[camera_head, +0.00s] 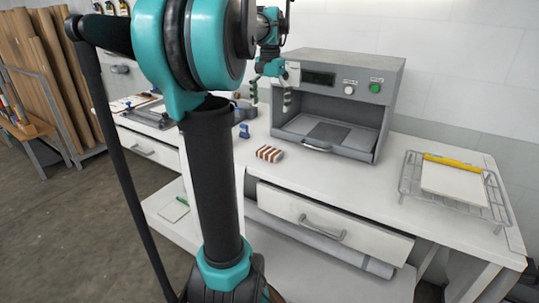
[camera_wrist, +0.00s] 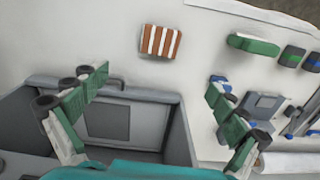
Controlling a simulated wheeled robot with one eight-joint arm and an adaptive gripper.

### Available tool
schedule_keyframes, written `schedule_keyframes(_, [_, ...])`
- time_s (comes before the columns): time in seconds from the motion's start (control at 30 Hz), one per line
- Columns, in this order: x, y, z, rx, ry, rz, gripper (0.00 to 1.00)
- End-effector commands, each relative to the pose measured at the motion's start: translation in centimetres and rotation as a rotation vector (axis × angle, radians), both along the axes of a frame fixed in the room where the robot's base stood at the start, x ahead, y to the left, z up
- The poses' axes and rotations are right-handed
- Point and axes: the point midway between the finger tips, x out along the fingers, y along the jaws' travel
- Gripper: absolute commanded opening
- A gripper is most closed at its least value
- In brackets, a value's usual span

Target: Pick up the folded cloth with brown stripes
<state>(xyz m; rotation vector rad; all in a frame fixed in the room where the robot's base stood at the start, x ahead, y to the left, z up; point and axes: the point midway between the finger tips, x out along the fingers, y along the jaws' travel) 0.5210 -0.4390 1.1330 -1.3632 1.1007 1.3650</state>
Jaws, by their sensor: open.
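The folded cloth with brown stripes (camera_head: 269,153) is a small brown-and-white striped block lying flat on the white worktop, in front of and left of the press. It also shows in the wrist view (camera_wrist: 160,42), at the top middle. My gripper (camera_head: 271,97) is open and empty, above the worktop beside the press's left front. In the wrist view the two fingers of my gripper (camera_wrist: 168,98) are spread wide, and the cloth lies beyond them, apart from both.
The grey press (camera_head: 337,90) stands at the back with its front open. A wire rack (camera_head: 408,187) with a pale board and a yellow tool is at the right. A small blue item (camera_head: 244,131) stands behind the cloth. An open drawer (camera_head: 330,226) juts out below.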

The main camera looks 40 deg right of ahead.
Motion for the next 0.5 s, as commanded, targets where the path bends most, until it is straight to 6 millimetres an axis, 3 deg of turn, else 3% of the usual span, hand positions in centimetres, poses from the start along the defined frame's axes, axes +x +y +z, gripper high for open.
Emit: schedule_keyframes(0.5, [0.1,0.1,-9.8,-0.001,0.000,0.003,0.97])
